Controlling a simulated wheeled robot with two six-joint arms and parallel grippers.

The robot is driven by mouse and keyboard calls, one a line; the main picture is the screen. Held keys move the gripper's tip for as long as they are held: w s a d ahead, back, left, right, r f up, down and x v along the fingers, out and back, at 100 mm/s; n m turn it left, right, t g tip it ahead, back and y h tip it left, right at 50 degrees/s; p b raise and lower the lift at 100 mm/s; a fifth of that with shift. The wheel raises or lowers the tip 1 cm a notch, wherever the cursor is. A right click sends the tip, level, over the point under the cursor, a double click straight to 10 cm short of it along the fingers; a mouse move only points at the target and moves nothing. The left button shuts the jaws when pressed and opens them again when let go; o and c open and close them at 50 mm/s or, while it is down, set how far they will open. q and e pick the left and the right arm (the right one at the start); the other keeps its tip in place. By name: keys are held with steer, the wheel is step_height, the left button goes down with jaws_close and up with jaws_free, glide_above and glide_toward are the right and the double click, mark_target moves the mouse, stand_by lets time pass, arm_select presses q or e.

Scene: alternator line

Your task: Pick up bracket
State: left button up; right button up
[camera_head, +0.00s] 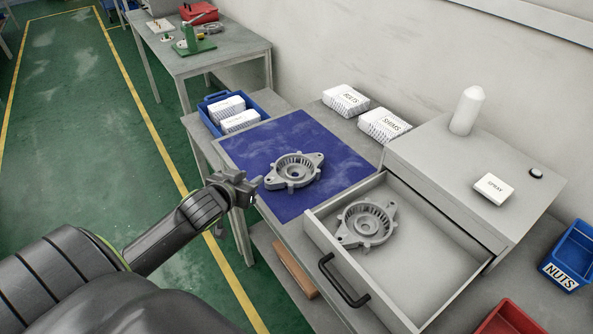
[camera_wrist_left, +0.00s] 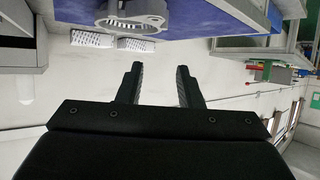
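One grey bracket (camera_head: 296,169), round with ears and a ribbed middle, lies on the blue mat (camera_head: 250,147). A second similar grey bracket (camera_head: 366,222) lies inside the open drawer (camera_head: 432,262), at its left side. My left gripper (camera_head: 247,182) is beside the mat's left edge, left of the mat's bracket and apart from it. In the left wrist view its two fingers (camera_wrist_left: 158,84) stand apart with nothing between them. That view appears upside down, with a bracket (camera_wrist_left: 133,18) at the top edge, partly cut off. My right gripper is not in view.
White boxes (camera_head: 384,125) and a blue bin (camera_head: 208,101) stand behind the mat. A white bottle (camera_head: 467,110) and a small box (camera_head: 494,189) stand on the drawer cabinet. The drawer's black handle (camera_head: 343,281) juts forward. A blue nuts bin (camera_head: 571,254) is at the right.

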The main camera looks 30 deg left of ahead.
arm_select(q)
steer(key=p, duration=0.1)
glide_toward(276, 164)
steer(key=w, duration=0.3)
steer(key=shift+a+f, duration=0.3)
steer(key=shift+a, duration=0.05)
steer(key=shift+f+p+x, duration=0.2)
steer(key=shift+p+x, duration=0.5)
steer(key=shift+x, duration=1.15)
steer(key=shift+w+f, duration=0.35)
steer(key=shift+w, duration=0.25)
jaws_close()
steer(key=shift+s+f, duration=0.2)
steer(key=shift+f, duration=0.1)
steer(key=shift+r, duration=0.15)
